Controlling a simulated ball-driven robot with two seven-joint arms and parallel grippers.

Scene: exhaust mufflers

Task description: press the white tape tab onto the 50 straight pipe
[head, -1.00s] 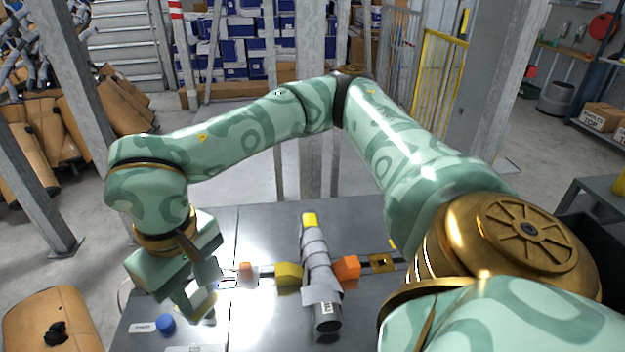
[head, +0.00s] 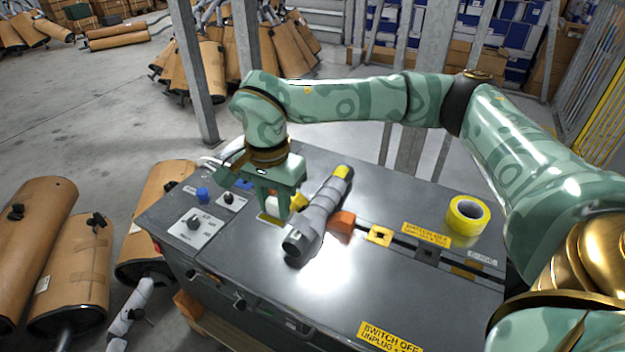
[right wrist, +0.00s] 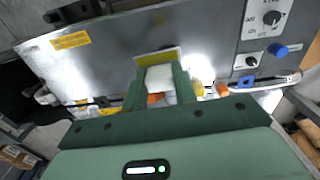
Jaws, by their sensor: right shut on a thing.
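The grey wrapped straight pipe (head: 322,208) lies on the grey bench top in the head view. It has a yellow far end and a dark open near end. My right gripper (head: 273,213) points down just left of the pipe, low over the bench. It is shut on a small white piece, which looks like the tape tab (head: 272,204). In the right wrist view the white tab (right wrist: 160,79) sits between the two green fingers (right wrist: 161,72). Whether the tab touches the pipe cannot be told. My left gripper is not in view.
An orange block (head: 341,224) stands right of the pipe and a yellow block (head: 299,201) left of it. A yellow tape roll (head: 467,216) lies at the bench's right. A blue knob (head: 203,194) and a control plate (head: 195,228) are at the left.

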